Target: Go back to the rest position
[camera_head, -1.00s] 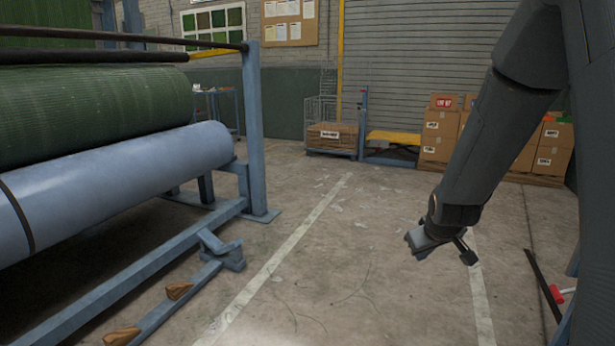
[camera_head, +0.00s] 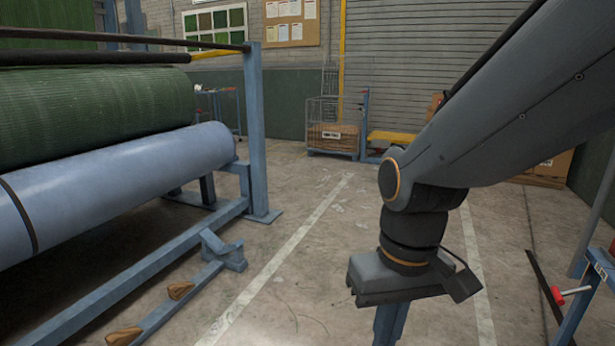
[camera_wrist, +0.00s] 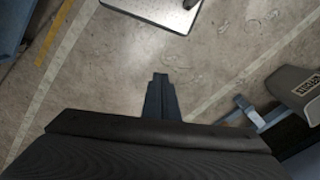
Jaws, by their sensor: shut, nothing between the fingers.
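My gripper (camera_head: 390,325) hangs below my wrist on the right side of the head view. Its tips run toward the bottom edge of that view. In the wrist view the fingers (camera_wrist: 160,95) are together, pointing at bare concrete, with nothing held. My arm crosses the right of the head view and hides part of the back wall and the stacked boxes.
A green turf roll (camera_head: 90,110) and a pale blue roller (camera_head: 120,180) sit in a blue frame (camera_head: 255,140) at left. A wire cage cart (camera_head: 333,130) stands at the back. A red-handled tool (camera_head: 558,294) is at right. The middle floor is clear.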

